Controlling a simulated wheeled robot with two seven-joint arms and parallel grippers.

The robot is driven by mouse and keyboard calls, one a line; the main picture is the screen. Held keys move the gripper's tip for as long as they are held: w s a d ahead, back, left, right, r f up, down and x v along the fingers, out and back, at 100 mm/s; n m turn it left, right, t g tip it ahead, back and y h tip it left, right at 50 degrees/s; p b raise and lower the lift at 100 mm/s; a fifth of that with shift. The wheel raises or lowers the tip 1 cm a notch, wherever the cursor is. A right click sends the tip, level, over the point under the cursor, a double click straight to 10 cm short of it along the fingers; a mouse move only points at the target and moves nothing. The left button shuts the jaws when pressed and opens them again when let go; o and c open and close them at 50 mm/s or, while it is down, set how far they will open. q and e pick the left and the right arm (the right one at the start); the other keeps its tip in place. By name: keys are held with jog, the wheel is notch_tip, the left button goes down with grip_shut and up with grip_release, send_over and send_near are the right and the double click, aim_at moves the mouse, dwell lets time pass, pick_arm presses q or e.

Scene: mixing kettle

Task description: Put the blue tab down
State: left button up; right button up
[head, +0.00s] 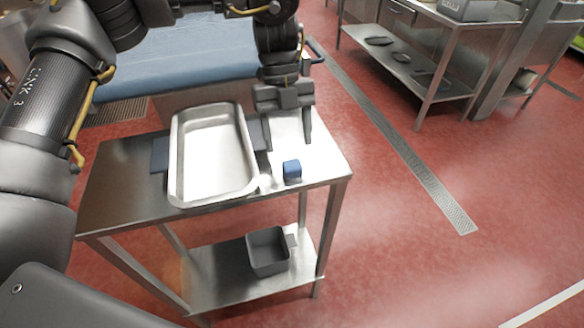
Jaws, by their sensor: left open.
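The blue tab (292,170) is a small blue block resting on the right end of the steel table (125,188), near its front edge. My left gripper (287,143) is open and points down above the table, just behind the blue tab. Nothing shows between its fingers, and the tab appears apart from the fingertips. My right gripper is not in view.
A shallow metal tray (215,155) fills the table's middle, just left of the tab. A dark blue flat piece (159,155) shows at the tray's left side. A grey bin (267,252) stands on the lower shelf. Red floor is open to the right.

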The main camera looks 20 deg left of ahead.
aim_at(292, 164)
pick_arm(q)
jog(key=shift+s+d+f, duration=0.1)
jog(key=shift+s, duration=0.1)
jog(key=p+x, duration=0.1)
jog(key=x, duration=0.4)
jog(key=shift+w, duration=0.1)
jog(key=shift+c, duration=0.4)
jog(key=c, duration=1.1)
jog(key=shift+o, duration=0.2)
